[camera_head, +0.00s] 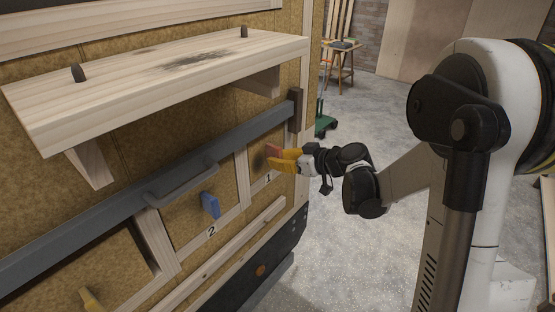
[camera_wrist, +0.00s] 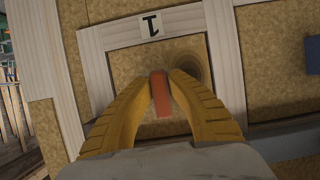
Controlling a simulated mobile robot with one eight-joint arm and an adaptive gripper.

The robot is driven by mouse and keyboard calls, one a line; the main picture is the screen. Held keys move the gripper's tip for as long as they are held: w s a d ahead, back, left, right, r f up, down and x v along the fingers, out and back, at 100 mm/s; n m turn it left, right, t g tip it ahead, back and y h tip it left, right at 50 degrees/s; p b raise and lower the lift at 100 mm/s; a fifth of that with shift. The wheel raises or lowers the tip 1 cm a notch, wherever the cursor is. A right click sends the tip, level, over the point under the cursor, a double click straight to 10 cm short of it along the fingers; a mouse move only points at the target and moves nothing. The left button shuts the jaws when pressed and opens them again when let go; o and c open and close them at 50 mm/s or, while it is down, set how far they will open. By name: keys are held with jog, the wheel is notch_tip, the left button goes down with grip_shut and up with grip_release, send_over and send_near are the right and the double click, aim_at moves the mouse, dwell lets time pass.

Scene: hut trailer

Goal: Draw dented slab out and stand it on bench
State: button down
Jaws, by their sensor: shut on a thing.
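A tan slab (camera_head: 258,172) sits in the framed bay numbered 1 in the trailer side. It also shows in the wrist view (camera_wrist: 125,67), with a dark round dent beside its red handle (camera_wrist: 161,94). My gripper (camera_head: 277,157) has its yellow fingers shut on that red handle, one on each side, and the slab is still within its frame. The fingers hide part of the slab's face. A pale wooden bench-like shelf (camera_head: 150,85) juts from the wall above and left of my gripper.
A grey bar (camera_head: 100,227) with a grip runs above the bays. Bay 2 has a blue handle (camera_head: 210,204); a yellow handle (camera_head: 92,299) is further left. A wooden ledge (camera_head: 235,252) runs below. The floor at right is open.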

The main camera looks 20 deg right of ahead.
dwell(0.4)
jog(key=s+d+b, duration=0.1)
jog(key=s+d, duration=0.3)
jog(key=s, duration=0.2)
jog(key=shift+d, duration=0.2)
dwell(1.0)
jog(key=s+d, duration=0.3)
jog(key=s, duration=0.2)
jog(key=shift+d, duration=0.3)
dwell(0.4)
jog(key=shift+w, duration=0.1)
